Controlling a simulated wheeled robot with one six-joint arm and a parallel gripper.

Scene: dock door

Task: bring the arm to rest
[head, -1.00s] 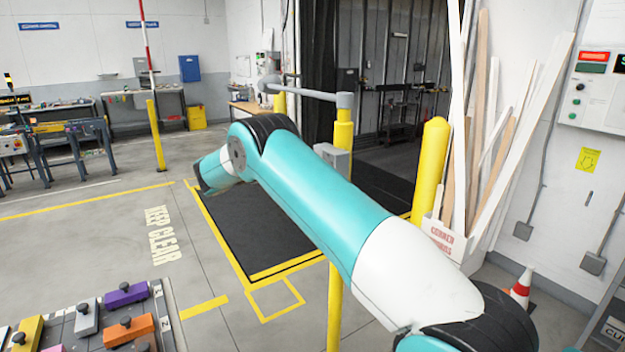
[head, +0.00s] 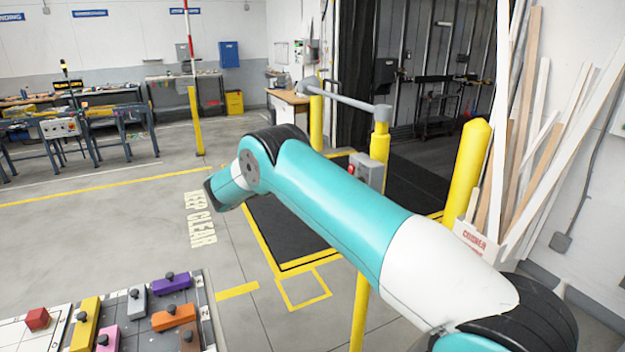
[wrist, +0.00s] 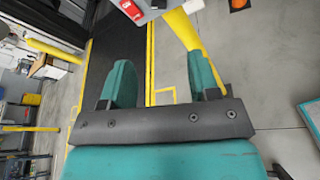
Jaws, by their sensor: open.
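My gripper (wrist: 160,85) shows in the wrist view with its two teal fingers wide apart and nothing between them. Behind it in that view are the dark dock mat, a yellow line and grey floor. In the head view my teal and white arm reaches from the lower right up to the middle, held in the air. The gripper itself is not clearly visible there; the arm's far end bends down toward the floor lettering.
A yellow post (head: 369,235) with a grey and red box (head: 366,172) stands close behind my arm. A yellow bollard (head: 466,172) and leaning boards (head: 520,130) are at right. A table with coloured blocks (head: 172,284) is at lower left. The floor at left (head: 110,225) is clear.

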